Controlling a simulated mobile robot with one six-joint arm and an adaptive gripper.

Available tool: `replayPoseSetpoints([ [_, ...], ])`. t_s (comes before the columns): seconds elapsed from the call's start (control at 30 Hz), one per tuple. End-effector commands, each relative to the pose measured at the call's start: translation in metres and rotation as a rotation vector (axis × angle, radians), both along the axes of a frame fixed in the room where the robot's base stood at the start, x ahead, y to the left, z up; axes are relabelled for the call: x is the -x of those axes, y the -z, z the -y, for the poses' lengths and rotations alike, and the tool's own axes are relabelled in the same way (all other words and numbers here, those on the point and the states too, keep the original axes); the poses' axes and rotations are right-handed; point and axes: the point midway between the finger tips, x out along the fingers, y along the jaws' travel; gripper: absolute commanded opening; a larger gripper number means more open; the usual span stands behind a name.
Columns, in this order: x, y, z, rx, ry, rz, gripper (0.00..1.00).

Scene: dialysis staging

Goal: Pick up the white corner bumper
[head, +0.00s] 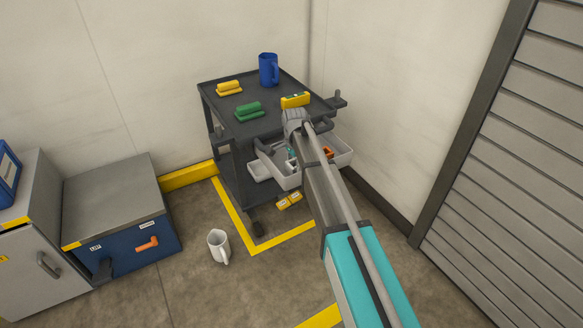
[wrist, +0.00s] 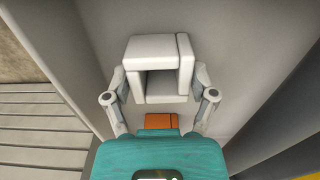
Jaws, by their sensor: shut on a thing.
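The white corner bumper (wrist: 153,48) is a blocky white piece with a hollow facing the camera in the wrist view. My gripper (wrist: 160,84) has one finger on each side of it and is shut on it. In the head view my arm reaches to the right side of the dark cart.
The cart (head: 222,97) carries a blue mug (head: 268,69), yellow and green items, and a yellow level (head: 295,100) close to my arm. A white bin (head: 343,158) sits lower. An orange piece (wrist: 160,121) shows below the bumper. A white mug (head: 217,244) stands on the floor.

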Motion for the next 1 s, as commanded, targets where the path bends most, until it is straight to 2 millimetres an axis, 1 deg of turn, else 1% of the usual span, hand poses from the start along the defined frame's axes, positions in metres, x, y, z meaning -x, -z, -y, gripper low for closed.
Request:
replayPoseSetpoints([
  [0.37, 0.000, -0.001, 0.000, 0.000, 0.000, 0.000, 0.25],
  [0.57, 0.000, -0.007, 0.000, 0.000, 0.000, 0.000, 0.25],
  [0.77, 0.000, -0.021, 0.000, 0.000, 0.000, 0.000, 0.25],
  [0.9, 0.000, -0.035, 0.000, 0.001, 0.000, 0.000, 0.25],
  [1.0, 0.011, -0.046, 0.003, 0.001, 0.000, 0.000, 0.25],
])
